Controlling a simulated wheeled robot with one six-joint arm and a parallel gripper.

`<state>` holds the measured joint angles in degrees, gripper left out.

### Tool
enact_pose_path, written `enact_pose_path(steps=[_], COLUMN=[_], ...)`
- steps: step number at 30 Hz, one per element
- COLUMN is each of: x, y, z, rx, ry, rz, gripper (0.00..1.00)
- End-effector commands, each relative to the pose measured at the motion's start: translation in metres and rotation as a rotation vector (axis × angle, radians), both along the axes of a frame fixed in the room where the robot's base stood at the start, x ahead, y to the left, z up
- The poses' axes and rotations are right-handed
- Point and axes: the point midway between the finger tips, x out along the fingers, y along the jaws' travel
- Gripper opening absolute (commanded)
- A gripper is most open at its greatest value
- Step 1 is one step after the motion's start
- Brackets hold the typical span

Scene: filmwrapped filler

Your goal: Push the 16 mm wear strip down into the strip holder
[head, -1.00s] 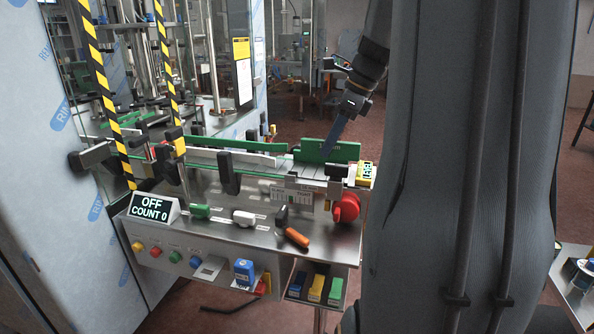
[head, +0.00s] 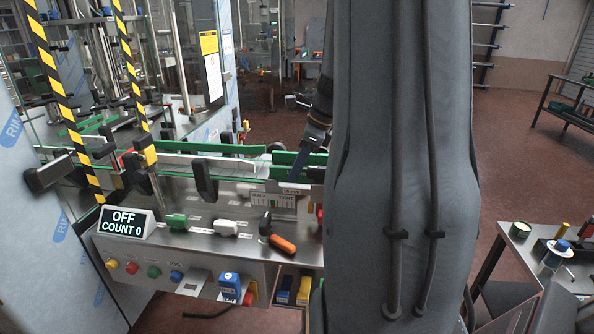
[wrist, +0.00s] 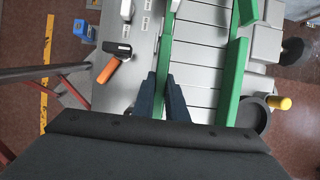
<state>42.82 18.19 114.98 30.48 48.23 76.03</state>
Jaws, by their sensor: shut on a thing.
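In the wrist view, a long narrow green strip (wrist: 164,50) runs along the near side of the grey slatted conveyor; I take it for the wear strip. My gripper (wrist: 162,80) has its two dark blue fingers close together over this strip, shut on it. The fingers cover the strip's lower part, so how deep it sits in the holder cannot be told.
A black clamp post (head: 205,181) stands at the conveyor's near side. The sign (head: 126,222) reads OFF, COUNT 0. A yellow-ended knob (wrist: 280,103) is at the right.

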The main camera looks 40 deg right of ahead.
Motion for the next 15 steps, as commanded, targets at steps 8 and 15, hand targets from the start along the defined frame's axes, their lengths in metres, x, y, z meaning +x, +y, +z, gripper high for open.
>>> enact_pose_path(steps=[8, 15], x=[0.0005, 0.0003], y=[0.0005, 0.0004], z=[-0.0088, -0.0112], rx=[-0.001, 0.000], ry=[-0.001, 0.000], rz=[0.001, 0.001], gripper=[0.00, 0.26])
